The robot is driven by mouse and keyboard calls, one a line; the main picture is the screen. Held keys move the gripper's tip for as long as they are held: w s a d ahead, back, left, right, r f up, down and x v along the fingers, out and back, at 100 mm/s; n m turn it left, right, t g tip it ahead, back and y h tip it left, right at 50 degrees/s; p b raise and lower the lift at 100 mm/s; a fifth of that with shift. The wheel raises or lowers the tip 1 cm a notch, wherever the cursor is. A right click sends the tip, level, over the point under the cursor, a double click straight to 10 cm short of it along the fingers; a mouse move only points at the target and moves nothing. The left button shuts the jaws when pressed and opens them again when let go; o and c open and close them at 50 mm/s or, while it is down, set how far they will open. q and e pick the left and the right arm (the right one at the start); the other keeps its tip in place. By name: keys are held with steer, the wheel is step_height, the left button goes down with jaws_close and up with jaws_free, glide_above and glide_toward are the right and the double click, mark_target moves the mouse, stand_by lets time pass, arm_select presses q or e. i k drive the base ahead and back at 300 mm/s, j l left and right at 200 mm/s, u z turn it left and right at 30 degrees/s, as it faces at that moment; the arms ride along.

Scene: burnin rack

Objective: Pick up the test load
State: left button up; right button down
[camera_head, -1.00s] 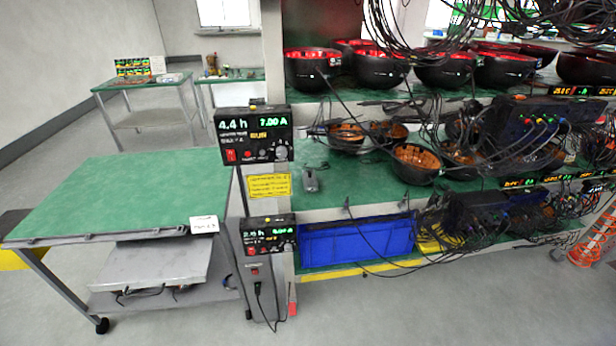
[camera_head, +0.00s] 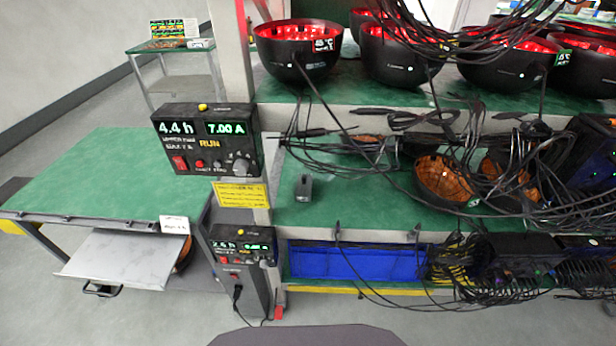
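A small dark grey block-like object (camera_head: 304,188) stands alone on the left part of the middle green shelf (camera_head: 330,212). It may be the test load, but I cannot read any label on it. Black cables lie on the shelf behind it and to its right. Neither of my grippers is in view.
A timer box (camera_head: 206,140) reading 4.4 h and 7.00 A is on the rack post, with a second box (camera_head: 242,246) below. Black bowls (camera_head: 298,52) glow red on the upper shelf. A blue bin (camera_head: 355,262) sits low. A green-topped cart (camera_head: 100,180) stands left.

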mark_target(303, 191)
steer(key=i+l+u, duration=0.1)
steer(key=l, duration=0.2)
steer(key=i+l+u, duration=0.1)
steer(key=l, duration=0.25)
steer(key=i+l+u, duration=0.1)
steer(key=i+l, duration=0.15)
steer(key=i+l+u, duration=0.1)
steer(key=l, duration=0.35)
steer(key=i+l+u, duration=0.15)
steer(key=l, duration=0.2)
